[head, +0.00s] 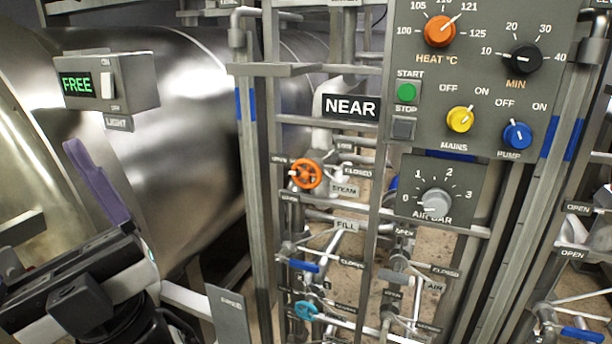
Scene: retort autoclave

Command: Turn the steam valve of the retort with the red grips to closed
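The orange steam valve handwheel (306,174) is on the pipe rack in the middle of the head view, beside a STEAM label (344,189). A label at its left seems to read OPEN; the one at its right reads CLOSED (357,172). A small pale mark shows on the wheel's left side, too small to read surely as a pointer. A big steel retort (185,120) lies behind at the left. A purple grip-like piece (97,180) stands before it; I see no red grips. Dark mechanism at the lower left looks like my arm, apart from the wheel. I cannot make out fingertips.
A NEAR sign (350,107) hangs above the wheel. A control panel (485,80) and an air dial (436,202) are at the right. Blue-handled FILL (304,266) and lower blue wheel (306,310) valves sit below. Steel posts (262,190) flank the rack.

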